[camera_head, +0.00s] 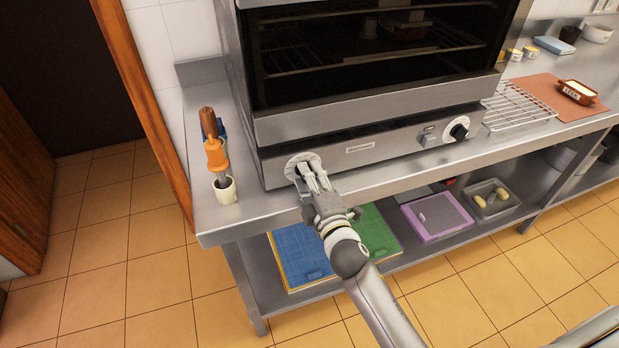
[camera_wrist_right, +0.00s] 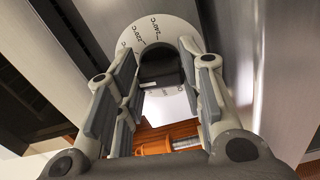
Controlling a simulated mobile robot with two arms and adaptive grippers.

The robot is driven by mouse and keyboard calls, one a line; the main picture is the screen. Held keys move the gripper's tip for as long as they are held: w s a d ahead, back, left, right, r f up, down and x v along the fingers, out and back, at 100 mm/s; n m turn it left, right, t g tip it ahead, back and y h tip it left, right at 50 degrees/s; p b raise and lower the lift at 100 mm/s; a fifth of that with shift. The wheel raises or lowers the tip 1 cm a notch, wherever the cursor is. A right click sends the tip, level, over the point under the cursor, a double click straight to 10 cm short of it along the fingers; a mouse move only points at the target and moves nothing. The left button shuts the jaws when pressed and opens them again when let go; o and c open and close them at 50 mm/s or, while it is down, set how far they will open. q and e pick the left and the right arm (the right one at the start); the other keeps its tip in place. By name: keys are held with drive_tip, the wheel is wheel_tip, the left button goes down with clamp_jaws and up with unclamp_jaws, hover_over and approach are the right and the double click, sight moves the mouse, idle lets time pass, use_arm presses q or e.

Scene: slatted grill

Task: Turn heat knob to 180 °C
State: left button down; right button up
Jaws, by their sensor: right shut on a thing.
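The heat knob is on the left of the oven's front panel (camera_head: 400,141). Its pale round dial plate (camera_head: 290,166) shows around my gripper in the head view. In the right wrist view the black knob (camera_wrist_right: 160,68) sits between my fingers, and the dial plate (camera_wrist_right: 158,30) behind it carries marks that look like 220 °C and 240 °C. My right gripper (camera_head: 308,170) is shut on the knob; it also shows in the right wrist view (camera_wrist_right: 160,85). The knob's pointer and exact setting cannot be made out. My left gripper is not in view.
A second black knob (camera_head: 459,131) is at the panel's right. A cup (camera_head: 225,190) with an orange-handled tool (camera_head: 215,153) stands left of the oven. A wire rack (camera_head: 515,108) lies to the right. Coloured boards are on the shelf below.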

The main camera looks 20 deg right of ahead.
drive_tip(key=shift+f+m, duration=0.1)
drive_tip(key=shift+m, duration=0.4)
drive_tip(key=o, duration=1)
drive_tip(key=s, duration=1.2)
drive_tip(key=shift+d, duration=0.25)
